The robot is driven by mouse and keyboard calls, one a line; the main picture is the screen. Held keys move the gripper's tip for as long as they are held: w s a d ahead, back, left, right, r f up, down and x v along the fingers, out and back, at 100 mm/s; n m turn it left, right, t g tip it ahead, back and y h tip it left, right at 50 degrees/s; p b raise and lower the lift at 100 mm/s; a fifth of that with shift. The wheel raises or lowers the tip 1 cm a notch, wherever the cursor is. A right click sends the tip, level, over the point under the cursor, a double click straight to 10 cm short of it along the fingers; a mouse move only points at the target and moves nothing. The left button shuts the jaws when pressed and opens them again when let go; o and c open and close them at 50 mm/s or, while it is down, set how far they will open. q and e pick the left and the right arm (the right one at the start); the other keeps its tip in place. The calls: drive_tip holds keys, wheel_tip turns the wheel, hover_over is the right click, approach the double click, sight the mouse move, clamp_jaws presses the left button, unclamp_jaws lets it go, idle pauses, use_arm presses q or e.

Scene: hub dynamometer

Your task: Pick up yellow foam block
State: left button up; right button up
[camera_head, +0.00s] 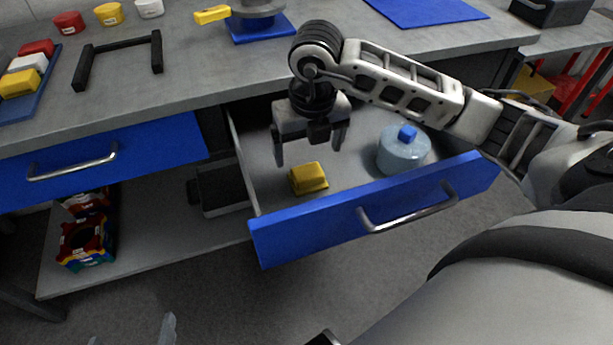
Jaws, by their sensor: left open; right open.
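A yellow foam block (308,179) lies on the floor of the open blue-fronted drawer (310,225), left of its middle. My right gripper (309,157) hangs over the drawer with its fingers pointing down. It is open and empty, just above and behind the block in the picture, and apart from it. My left gripper (131,335) shows only as fingertips at the bottom edge, spread apart, far from the drawer; the rest of it is out of frame.
A glass jar with a blue knob (403,150) stands in the drawer, right of the block. On the bench (200,58) are a black handle frame (120,46), another yellow piece (212,15) and a tray of coloured blocks (50,78). A second blue drawer (105,160) is closed.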

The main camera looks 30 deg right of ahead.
sight(308, 172)
wheel_tip(308, 172, down, 3)
drive_tip(key=shift+w+r, duration=0.15)
drive_tip(key=shift+f, duration=0.5)
drive_tip(key=f, duration=0.2)
drive_tip(key=f+b, duration=0.1)
drive_tip(key=shift+w+d+f, duration=0.25)
drive_tip(key=shift+w+f, duration=0.15)
drive_tip(key=shift+f, duration=0.45)
use_arm(q)
drive_tip(key=shift+w+d+f, duration=0.15)
drive_tip(key=shift+d+f, duration=0.05)
drive_tip(key=shift+f, duration=0.3)
drive_tip(key=shift+w+d+f, duration=0.1)
drive_tip(key=shift+d+f, duration=0.05)
drive_tip(key=shift+f, duration=0.3)
use_arm(e)
drive_tip(key=c, duration=1.1)
